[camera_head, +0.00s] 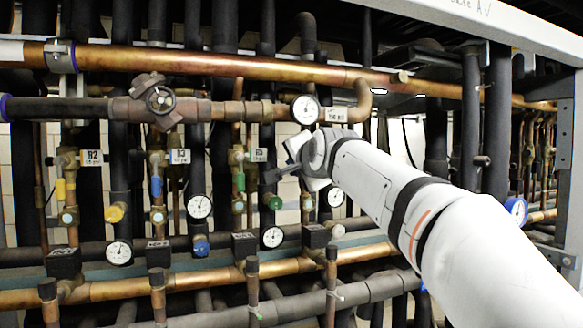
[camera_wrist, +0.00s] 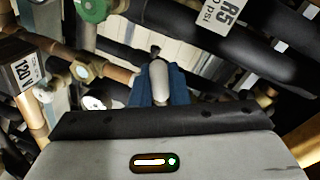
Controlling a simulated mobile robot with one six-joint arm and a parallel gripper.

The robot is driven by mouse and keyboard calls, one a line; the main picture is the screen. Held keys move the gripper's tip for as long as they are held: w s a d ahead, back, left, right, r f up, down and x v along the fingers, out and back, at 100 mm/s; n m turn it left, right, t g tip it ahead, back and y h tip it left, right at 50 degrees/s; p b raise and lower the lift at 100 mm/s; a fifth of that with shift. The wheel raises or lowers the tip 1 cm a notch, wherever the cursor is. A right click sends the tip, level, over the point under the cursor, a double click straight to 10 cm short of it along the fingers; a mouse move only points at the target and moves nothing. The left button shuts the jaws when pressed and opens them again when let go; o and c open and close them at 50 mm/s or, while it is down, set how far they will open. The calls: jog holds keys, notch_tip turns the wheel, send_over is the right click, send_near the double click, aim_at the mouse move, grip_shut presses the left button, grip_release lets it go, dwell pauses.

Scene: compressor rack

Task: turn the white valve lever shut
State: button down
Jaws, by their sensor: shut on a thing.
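The white valve lever (camera_wrist: 159,78) shows in the wrist view as a rounded white bar. It stands between the two blue fingers of my gripper (camera_wrist: 160,92), which are shut on it. Its lower part is hidden between the fingers, and the valve body behind it is hard to make out. In the head view my gripper (camera_head: 275,174) reaches in from the right, at the pipes just right of the R5 tag. I cannot pick out the lever there.
A green round knob (camera_wrist: 92,8) and an R5 tag (camera_wrist: 221,12) are close by in the wrist view. In the head view, a gauge (camera_head: 305,109) and a copper pipe (camera_head: 230,67) run above my gripper. More gauges and pipes crowd below and to the left.

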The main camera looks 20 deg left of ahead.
jog(key=shift+r, duration=0.1)
dwell(0.5)
jog(key=c, duration=1.5)
grip_release()
jog(key=shift+s, duration=0.1)
jog(key=shift+o, duration=0.3)
jog(key=shift+d, duration=0.1)
